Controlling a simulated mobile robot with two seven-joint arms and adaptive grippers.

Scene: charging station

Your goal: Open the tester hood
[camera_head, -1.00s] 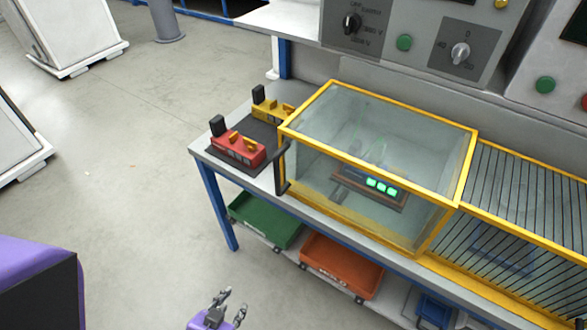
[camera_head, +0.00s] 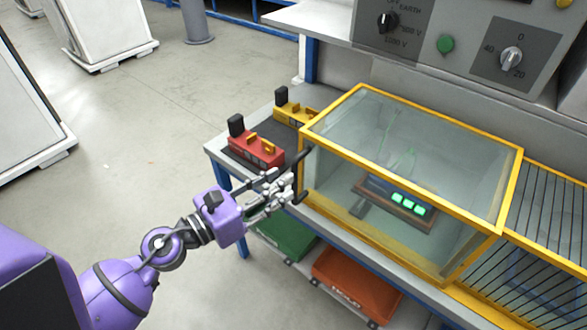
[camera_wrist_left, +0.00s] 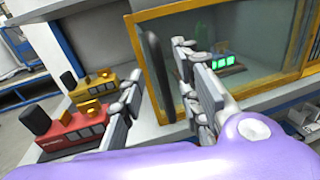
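The tester hood (camera_head: 420,120) is a clear box with a yellow frame, and it stands closed on the bench. Its upright black handle (camera_head: 301,176) is at the left front corner; it also shows in the wrist view (camera_wrist_left: 154,75). My left gripper (camera_head: 285,184) is at the handle, its fingers pointing toward it. In the wrist view the fingers are apart, with the handle showing in the gap between them. I cannot tell whether they touch it. A device with green lit displays (camera_head: 396,202) is inside the hood. My right gripper is not in view.
A red block (camera_head: 256,150) and a yellow block (camera_head: 293,108) stand on the bench left of the hood. A slatted yellow guard (camera_head: 545,235) is at the right. Green (camera_head: 285,238) and orange (camera_head: 355,285) bins sit below. A control panel (camera_head: 470,50) is behind.

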